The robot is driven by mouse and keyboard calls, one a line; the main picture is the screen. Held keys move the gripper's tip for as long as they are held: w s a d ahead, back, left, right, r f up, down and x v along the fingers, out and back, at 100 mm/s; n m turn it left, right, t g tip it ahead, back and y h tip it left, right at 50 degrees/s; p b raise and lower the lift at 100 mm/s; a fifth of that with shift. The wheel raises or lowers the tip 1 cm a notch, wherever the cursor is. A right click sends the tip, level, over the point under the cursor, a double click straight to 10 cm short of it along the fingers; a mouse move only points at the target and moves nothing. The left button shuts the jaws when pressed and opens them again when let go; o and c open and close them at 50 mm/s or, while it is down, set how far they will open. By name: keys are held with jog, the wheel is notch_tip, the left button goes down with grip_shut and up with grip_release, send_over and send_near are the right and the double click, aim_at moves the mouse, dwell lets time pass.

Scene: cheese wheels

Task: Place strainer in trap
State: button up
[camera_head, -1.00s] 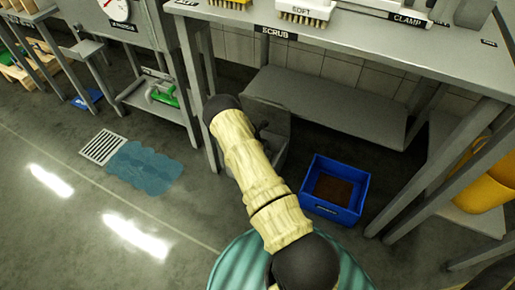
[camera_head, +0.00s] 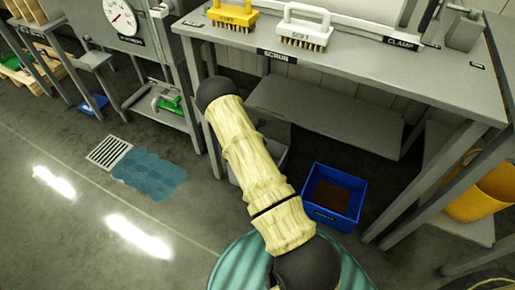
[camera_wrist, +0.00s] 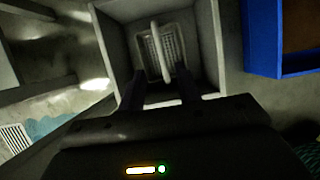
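A light grey strainer (camera_wrist: 179,46) with a slotted bottom and a raised bar handle shows inside an open grey box in the wrist view. This box (camera_wrist: 118,45), which looks like the trap, has pale walls around the strainer. I cannot tell whether the strainer is fully seated. My gripper (camera_wrist: 160,80) points into the box, its two dark fingers apart on either side of the handle's near end. No clear contact with the handle shows. In the head view the box (camera_head: 276,150) stands on the floor under the bench, partly behind my arm, which hides the gripper and strainer.
A blue crate (camera_head: 316,214) with brown contents stands just right of the box. The steel bench (camera_head: 385,75) and its legs overhang this area. A floor drain (camera_head: 108,152) and a blue puddle (camera_head: 150,175) lie left. Open floor lies at the lower left.

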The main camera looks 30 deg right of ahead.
jog(key=shift+v, duration=0.9)
jog(key=s+a+r+m, duration=0.2)
jog(key=r+m, duration=0.4)
jog(key=r, duration=0.4)
jog(key=s+a+r+m, duration=0.3)
jog(key=r+m, duration=0.3)
jog(key=r, duration=0.3)
jog(key=s+a+r+m+y, duration=0.1)
jog(key=s+a+r+m, duration=0.4)
jog(key=s, duration=0.5)
jog(key=s+a+r+m+y, duration=0.2)
jog(key=s+a+r+m, duration=0.3)
jog(key=s+r+m, duration=0.3)
jog(key=shift+s+m+y, duration=0.3)
jog(key=shift+s, duration=0.75)
